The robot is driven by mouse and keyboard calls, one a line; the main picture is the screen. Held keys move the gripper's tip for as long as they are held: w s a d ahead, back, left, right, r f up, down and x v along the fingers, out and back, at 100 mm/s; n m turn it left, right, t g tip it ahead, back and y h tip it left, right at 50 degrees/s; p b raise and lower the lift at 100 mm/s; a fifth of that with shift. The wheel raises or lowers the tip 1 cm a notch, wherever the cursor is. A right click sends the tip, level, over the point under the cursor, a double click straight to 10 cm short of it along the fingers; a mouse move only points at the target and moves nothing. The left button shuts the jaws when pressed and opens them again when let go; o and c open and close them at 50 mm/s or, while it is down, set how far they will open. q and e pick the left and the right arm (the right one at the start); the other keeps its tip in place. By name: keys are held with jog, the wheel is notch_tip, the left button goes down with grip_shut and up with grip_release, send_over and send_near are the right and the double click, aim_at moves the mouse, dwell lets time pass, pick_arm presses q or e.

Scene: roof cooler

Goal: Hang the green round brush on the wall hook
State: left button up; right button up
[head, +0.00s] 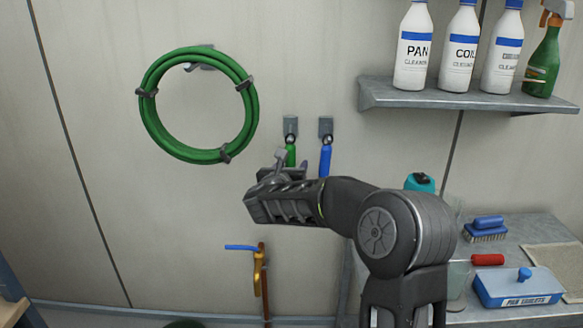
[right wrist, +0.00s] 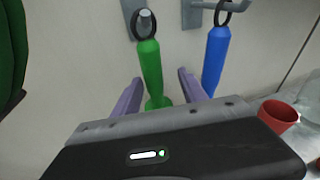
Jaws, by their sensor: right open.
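The green round brush (head: 291,152) hangs against the wall; in the right wrist view its green handle (right wrist: 150,65) points down and its black loop (right wrist: 143,24) is around the peg of the left wall hook (right wrist: 147,14). That hook also shows in the head view (head: 290,126). The brush's lower end is hidden behind my right gripper. My right gripper (head: 287,166) is just below the hook, with its fingers (right wrist: 160,80) apart on either side of the green handle, and no grip on it shows. My left gripper is out of view.
A blue-handled brush (head: 325,158) hangs on the hook just to the right. A green hose coil (head: 148,112) hangs at left. A shelf (head: 450,99) with bottles is at upper right. A bench (head: 520,233) stands below it. A pipe with a valve (head: 260,270) is below my gripper.

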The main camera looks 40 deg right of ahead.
jog(key=shift+a, duration=0.1)
jog(key=b+v, duration=0.2)
jog(key=v, duration=0.5)
jog(key=shift+s+a, duration=0.2)
jog(key=shift+s, duration=0.1)
dwell(0.4)
